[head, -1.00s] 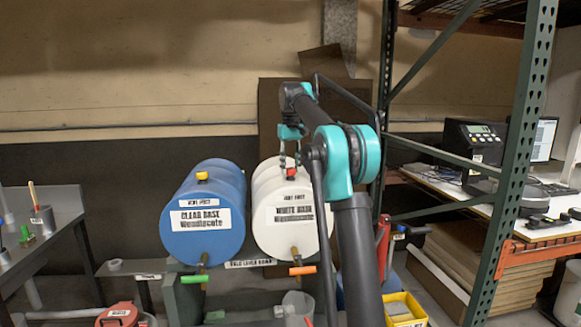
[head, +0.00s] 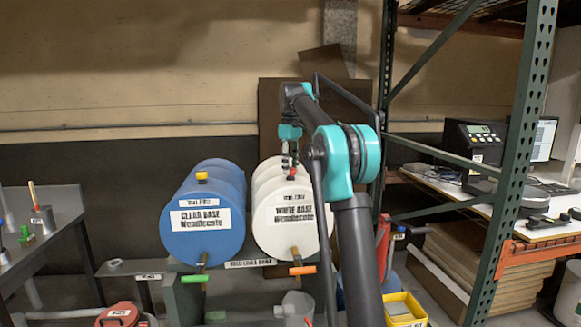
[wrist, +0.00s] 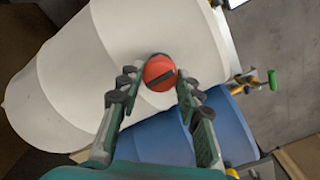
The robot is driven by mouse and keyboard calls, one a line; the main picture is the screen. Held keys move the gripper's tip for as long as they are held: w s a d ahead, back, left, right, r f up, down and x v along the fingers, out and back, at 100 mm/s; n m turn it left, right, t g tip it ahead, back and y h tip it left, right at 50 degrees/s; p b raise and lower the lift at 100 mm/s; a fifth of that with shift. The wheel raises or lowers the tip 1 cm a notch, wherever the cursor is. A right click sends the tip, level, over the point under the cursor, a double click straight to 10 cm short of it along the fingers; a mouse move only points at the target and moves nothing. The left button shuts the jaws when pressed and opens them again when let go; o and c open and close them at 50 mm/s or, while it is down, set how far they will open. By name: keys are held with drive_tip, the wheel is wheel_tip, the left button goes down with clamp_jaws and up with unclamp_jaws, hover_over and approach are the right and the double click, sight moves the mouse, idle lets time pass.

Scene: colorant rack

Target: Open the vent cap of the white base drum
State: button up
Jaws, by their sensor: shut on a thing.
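The white base drum (head: 292,222) lies on its side on a stand, with a black-lettered label on its front and a tap below. In the wrist view its white shell (wrist: 95,65) fills the upper left. The red vent cap (wrist: 159,71), with a dark slot, sits between the fingers of my gripper (wrist: 158,88). A dark rim shows just behind the cap, which looks offset from it. In the head view my gripper (head: 288,160) is over the drum's top, shut on the cap; red shows small at its fingertips.
A blue clear base drum (head: 203,220) with a yellow cap (head: 202,177) lies close on the left. A green rack post (head: 515,150) stands on the right. A grey table (head: 60,220) is at left, and a yellow bin (head: 403,312) is below right.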

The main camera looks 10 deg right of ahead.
idle(0.3)
drive_tip(key=o, duration=1.2)
drive_tip(key=shift+c, duration=0.2)
drive_tip(key=shift+r, duration=0.1)
drive_tip(key=shift+r, duration=3.65)
